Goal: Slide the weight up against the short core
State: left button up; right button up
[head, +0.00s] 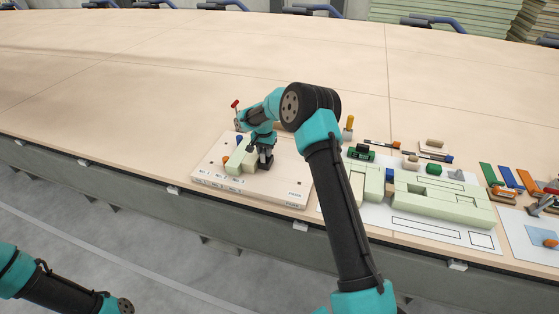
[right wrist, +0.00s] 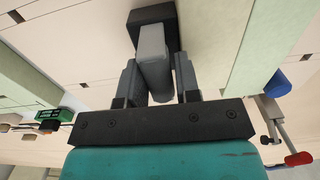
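The weight (right wrist: 153,25) is a dark block with a grey upright grip, seen in the right wrist view. My right gripper (right wrist: 157,82) has one finger on each side of that grip and appears shut on it. In the head view my right gripper (head: 263,155) is low over the pale board (head: 285,190), partly hidden by its own arm. Pale green and cream blocks (head: 236,163) lie on the board just left of it. I cannot tell which is the short core. My left gripper is out of view; only its arm shows at lower left.
A red-handled clamp (head: 236,106) and a blue knob (head: 239,139) stand at the board's left. Right of my arm, a white sheet (head: 440,228) holds large pale green blocks (head: 440,200) and small coloured parts. The table (head: 200,60) behind is clear.

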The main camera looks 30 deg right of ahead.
jog(key=o, duration=0.5)
jog(key=shift+w+a, duration=0.1)
jog(key=shift+a, duration=0.15)
jog(key=shift+c, duration=0.2)
jog(key=shift+o, duration=0.3)
jog(key=shift+d, duration=0.1)
jog(key=shift+f, duration=0.1)
notch_tip(320, 180, up, 18)
jog(key=shift+f, duration=0.2)
